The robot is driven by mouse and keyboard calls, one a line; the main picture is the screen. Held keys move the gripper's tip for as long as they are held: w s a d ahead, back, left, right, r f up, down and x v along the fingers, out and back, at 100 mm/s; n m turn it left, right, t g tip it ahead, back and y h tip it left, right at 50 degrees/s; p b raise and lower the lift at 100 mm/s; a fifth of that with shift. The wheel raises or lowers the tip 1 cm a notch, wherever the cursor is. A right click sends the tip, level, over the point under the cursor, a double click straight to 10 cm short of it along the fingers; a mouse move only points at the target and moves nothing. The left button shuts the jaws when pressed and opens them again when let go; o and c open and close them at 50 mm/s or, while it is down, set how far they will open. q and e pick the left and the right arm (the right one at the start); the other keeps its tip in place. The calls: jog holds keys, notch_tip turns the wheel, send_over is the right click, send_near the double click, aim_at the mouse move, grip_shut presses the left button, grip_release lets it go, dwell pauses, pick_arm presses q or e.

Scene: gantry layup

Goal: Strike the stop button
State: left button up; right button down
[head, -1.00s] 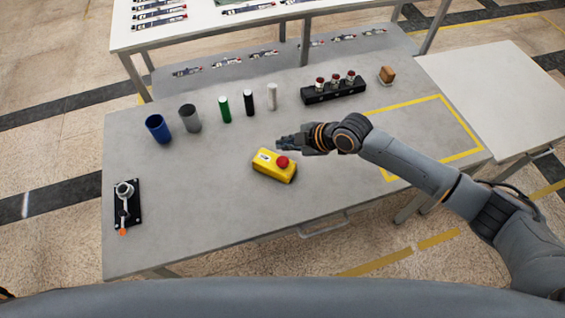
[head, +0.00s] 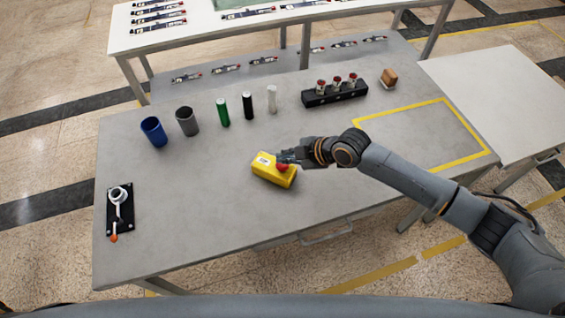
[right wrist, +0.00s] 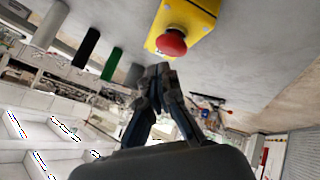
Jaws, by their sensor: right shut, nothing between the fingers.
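The stop button is a red mushroom head (head: 282,168) on a yellow box (head: 268,175) lying on the grey table. My right gripper (head: 283,156) is shut and empty, with its fingertips at the back edge of the red button in the head view. In the right wrist view the shut fingertips (right wrist: 158,70) are close to the red button (right wrist: 171,42), with a small gap in the picture. I cannot tell whether they touch. The yellow box (right wrist: 196,14) shows behind the button. My left gripper is not in view.
A blue cup (head: 153,131), a grey cup (head: 187,121) and green, black and white cylinders stand along the back. A lever fixture (head: 119,210) is at left. The table front is clear.

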aim_at(285, 165)
dwell(0.8)
jog(key=shift+f+b, duration=0.4)
jog(key=shift+f+b, duration=0.5)
jog(key=shift+f, duration=0.05)
dwell(0.6)
dwell(0.3)
jog(key=shift+r+p, duration=0.8)
jog(key=shift+r, duration=0.2)
notch_tip(285, 165, up, 5)
jog(key=p, duration=0.4)
